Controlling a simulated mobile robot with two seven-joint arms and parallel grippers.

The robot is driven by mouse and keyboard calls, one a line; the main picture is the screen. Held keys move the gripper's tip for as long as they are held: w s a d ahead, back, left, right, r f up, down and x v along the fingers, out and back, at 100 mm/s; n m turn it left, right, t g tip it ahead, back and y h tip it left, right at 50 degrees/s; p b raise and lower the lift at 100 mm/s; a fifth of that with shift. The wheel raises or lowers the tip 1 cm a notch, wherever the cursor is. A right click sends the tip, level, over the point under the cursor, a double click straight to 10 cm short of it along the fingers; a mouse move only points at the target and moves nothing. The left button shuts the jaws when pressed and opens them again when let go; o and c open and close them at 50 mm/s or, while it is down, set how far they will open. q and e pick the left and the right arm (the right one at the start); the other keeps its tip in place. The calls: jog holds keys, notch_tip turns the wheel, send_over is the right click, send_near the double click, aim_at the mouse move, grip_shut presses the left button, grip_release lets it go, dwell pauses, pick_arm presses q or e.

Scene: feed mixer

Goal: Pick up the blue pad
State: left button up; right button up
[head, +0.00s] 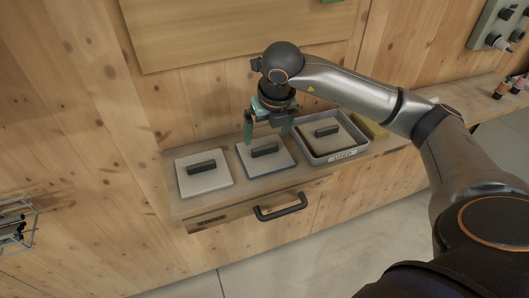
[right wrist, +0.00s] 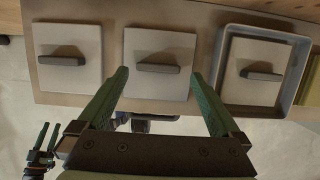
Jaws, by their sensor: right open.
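The blue pad (head: 281,164) is the middle of three flat pads on the wooden ledge. Its top looks pale grey with a dark bar handle (head: 265,150), and a blue edge shows along its front. My right gripper (head: 268,140) is open and empty above this pad, its green fingers on either side of the handle. In the right wrist view, the middle pad (right wrist: 178,42) and its handle (right wrist: 157,68) lie beyond and between the fingertips. What looks like my left gripper (right wrist: 47,125) shows small at the lower left there; its opening is unclear.
A similar pad (head: 190,187) lies left of the blue pad. A grey labelled tray (head: 343,155) holding another pad stands to the right, with a yellowish block (head: 369,126) beyond it. A drawer with a black handle (head: 280,207) is below the ledge. A wooden wall rises behind.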

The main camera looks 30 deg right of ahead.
aim_at(265, 147)
jog(key=x, duration=0.2)
jog(key=p+x, duration=0.1)
jog(key=shift+s+a+f, duration=0.15)
jog(key=shift+s+f, duration=0.05)
jog(key=shift+f, duration=0.25)
jog(key=shift+w+f, duration=0.2)
jog(key=shift+f, duration=0.35)
jog(key=c, duration=1.1)
jog(key=shift+r, duration=0.1)
